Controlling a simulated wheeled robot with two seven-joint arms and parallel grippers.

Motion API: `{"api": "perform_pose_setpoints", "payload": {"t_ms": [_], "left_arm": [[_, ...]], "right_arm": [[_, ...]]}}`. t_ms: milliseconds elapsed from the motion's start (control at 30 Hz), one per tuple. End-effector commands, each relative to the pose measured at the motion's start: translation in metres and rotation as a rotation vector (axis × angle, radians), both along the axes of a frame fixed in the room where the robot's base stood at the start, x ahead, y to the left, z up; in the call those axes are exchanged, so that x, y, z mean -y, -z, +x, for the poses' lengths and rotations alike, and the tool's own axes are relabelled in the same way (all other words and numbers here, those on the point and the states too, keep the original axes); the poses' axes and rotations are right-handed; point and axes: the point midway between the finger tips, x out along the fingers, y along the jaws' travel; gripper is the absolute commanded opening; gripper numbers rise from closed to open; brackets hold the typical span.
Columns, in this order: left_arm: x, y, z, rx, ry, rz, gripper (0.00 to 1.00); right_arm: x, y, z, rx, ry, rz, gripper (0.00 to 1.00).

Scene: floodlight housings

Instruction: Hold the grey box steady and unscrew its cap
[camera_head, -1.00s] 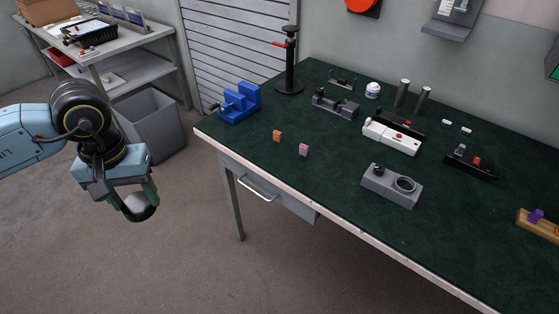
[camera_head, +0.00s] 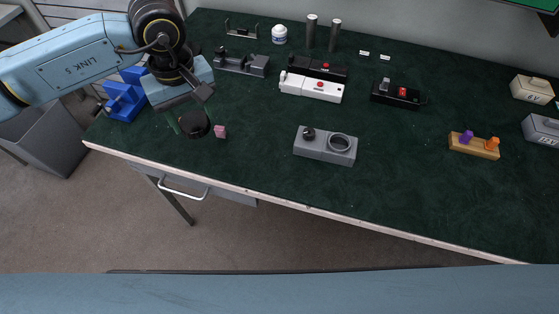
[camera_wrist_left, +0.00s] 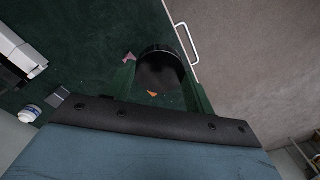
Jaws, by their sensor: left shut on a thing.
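The grey box (camera_head: 310,147) sits on the dark green bench top, right of my left gripper and apart from it. It has a small black knob on its left part and a ring with a round opening on its right part. My left gripper (camera_head: 194,122) is shut on a round black cap (camera_head: 196,128) above the bench's left part. In the left wrist view the cap (camera_wrist_left: 160,72) is between the green fingers. I cannot tell its height above the bench. My right gripper is not in view.
A pink block (camera_head: 220,131) is just right of the held cap; an orange block (camera_wrist_left: 152,94) shows in the wrist view. A blue vise (camera_head: 124,100) stands left. Black and white devices (camera_head: 312,88) stand behind the box. Bench front around the box is clear.

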Motion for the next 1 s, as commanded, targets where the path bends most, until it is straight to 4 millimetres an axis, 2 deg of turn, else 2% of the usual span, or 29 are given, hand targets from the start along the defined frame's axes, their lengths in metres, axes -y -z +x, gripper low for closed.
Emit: {"api": "perform_pose_setpoints", "payload": {"t_ms": [33,333,700,800,1000], "left_arm": [[0.012,0.003,0.001,0.000,-0.094,-0.003,0.26],[0.068,0.020,0.004,0.016,-0.735,-0.010,0.26],[0.135,0.036,-0.006,0.009,-1.514,-0.021,0.26],[0.148,0.039,-0.009,0.005,-1.674,-0.021,0.26],[0.161,0.042,-0.013,0.002,-1.850,-0.018,0.26]], "right_arm": [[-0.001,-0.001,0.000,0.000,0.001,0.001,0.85],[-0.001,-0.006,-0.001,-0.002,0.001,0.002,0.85],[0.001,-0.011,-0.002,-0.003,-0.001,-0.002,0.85],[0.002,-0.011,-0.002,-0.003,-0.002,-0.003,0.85],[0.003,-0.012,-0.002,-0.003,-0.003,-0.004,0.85]]}}
